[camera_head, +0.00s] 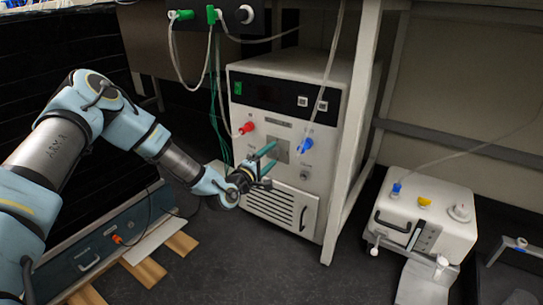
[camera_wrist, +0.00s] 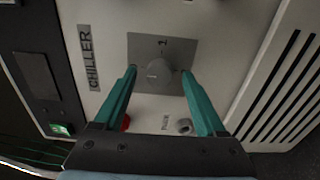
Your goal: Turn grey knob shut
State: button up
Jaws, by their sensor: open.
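The grey knob (camera_wrist: 157,73) sits on a square grey plate (camera_wrist: 142,48) on the front of the white chiller (camera_head: 290,95). In the head view the grey plate (camera_head: 282,147) shows just beyond my fingertips, and the knob is hard to make out there. My gripper (camera_head: 272,155) is open, with its two teal fingers pointing at the panel. In the wrist view the fingertips are on either side of the knob, with a gap showing on each side. I cannot tell how deep they reach.
A red fitting (camera_head: 246,128) and a blue fitting (camera_head: 305,145) with hoses flank the plate. A table leg (camera_head: 352,150) stands right of the chiller. A white pump unit (camera_head: 430,212) is on the right. Dark floor in front is mostly clear.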

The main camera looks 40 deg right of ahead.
jog(key=p+v, duration=0.2)
jog(key=v, duration=0.8)
